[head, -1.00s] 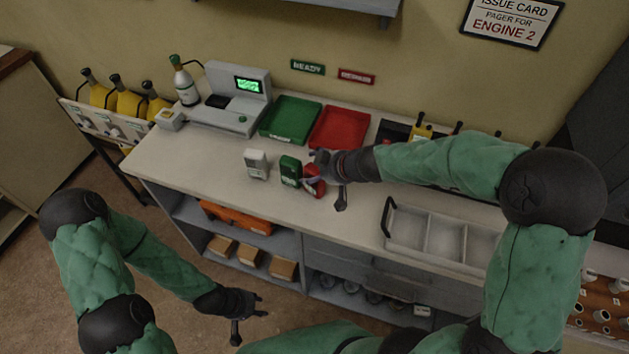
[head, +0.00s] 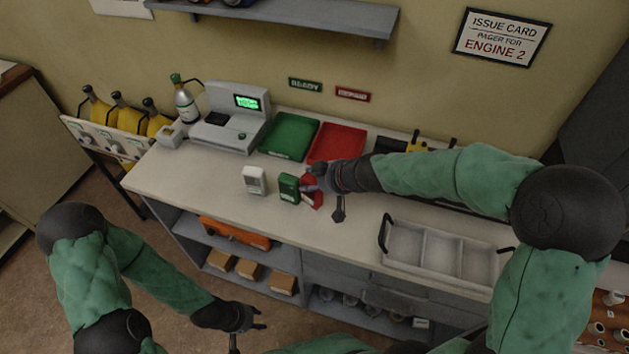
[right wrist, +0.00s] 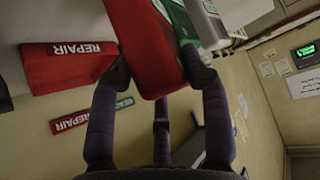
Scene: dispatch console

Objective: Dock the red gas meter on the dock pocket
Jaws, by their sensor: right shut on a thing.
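The red gas meter (head: 312,197) is near the middle of the counter, just right of the green meter (head: 289,188). My right gripper (head: 318,184) is shut on it and hides part of it. In the right wrist view the red meter (right wrist: 145,45) sits between the fingers of the right gripper (right wrist: 158,80). I cannot tell whether its base touches the counter. The grey dock station (head: 232,118) with a lit green screen stands at the back left; its dark pocket (head: 215,117) looks empty. My left gripper (head: 252,318) is open and empty, low in front of the counter.
A white meter (head: 254,180) stands left of the green one. Green (head: 289,137) and red (head: 337,143) trays lie behind. A gas bottle (head: 186,105) stands left of the station. A divided tray (head: 440,250) is at the right.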

